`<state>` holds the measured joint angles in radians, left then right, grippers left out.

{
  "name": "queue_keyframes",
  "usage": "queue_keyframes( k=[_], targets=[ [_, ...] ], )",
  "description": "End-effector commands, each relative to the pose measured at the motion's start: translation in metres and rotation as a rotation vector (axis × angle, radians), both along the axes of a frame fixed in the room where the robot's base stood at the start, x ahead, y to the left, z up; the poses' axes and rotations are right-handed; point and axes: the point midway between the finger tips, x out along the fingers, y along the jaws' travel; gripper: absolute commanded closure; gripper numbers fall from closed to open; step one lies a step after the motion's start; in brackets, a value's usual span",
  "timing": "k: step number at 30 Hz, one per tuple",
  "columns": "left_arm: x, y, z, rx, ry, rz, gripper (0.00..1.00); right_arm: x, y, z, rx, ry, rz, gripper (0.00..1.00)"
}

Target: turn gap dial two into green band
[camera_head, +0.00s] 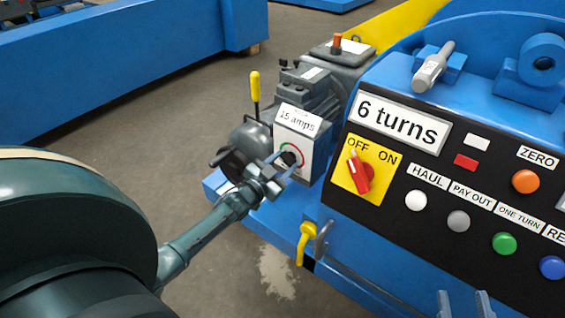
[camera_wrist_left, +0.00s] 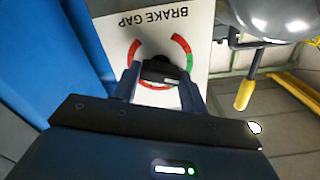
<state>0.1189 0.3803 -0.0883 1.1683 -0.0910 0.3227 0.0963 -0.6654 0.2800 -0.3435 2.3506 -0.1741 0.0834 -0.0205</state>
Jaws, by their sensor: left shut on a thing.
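The brake gap dial is a black knob (camera_head: 290,157) on a white panel (camera_head: 304,160) at the end of the grey motor. It also shows in the left wrist view as a black knob (camera_wrist_left: 160,72) under the upside-down words BRAKE GAP. A ring of red arcs with a short green band (camera_wrist_left: 189,62) on its right surrounds the knob. My left gripper (camera_head: 283,168) is shut on the knob, one finger on each side. A pale mark shows on the knob's lower right; whether it is the pointer, I cannot tell. My right gripper (camera_head: 465,304) shows two separated fingertips at the bottom edge.
A yellow-handled lever (camera_head: 255,88) stands behind the panel. To the right is a black control panel with a red switch (camera_head: 360,174), several buttons and a "6 turns" sign (camera_head: 398,121). A yellow hook-like handle (camera_head: 304,240) hangs below.

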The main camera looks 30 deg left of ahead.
Motion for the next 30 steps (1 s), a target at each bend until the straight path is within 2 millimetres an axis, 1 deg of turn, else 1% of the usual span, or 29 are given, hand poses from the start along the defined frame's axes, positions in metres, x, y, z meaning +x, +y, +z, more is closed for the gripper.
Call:
queue_keyframes(
  k=[3,10,26,27,30],
  targets=[
    [-0.0002,-0.0006,-0.0001,0.059,-0.004,-0.001,0.80,-0.0008,-0.0003,-0.0007,-0.003,0.003,-0.001,0.64],
    [-0.0003,-0.0006,-0.0003,0.128,-0.011,-0.001,0.80,-0.0010,-0.0004,-0.0011,-0.006,0.004,-0.003,0.64],
    [-0.0002,-0.0006,-0.0004,0.147,-0.012,-0.001,0.80,0.0004,-0.0007,0.0000,-0.007,-0.001,-0.003,0.64],
    [-0.0002,-0.0006,-0.0004,0.147,-0.012,-0.001,0.54,0.0006,-0.0007,0.0002,-0.006,-0.002,-0.003,0.64],
    [-0.0002,-0.0005,-0.0003,0.146,-0.012,-0.001,0.45,0.0009,-0.0007,0.0006,-0.007,-0.004,-0.003,0.64]
  ],
)
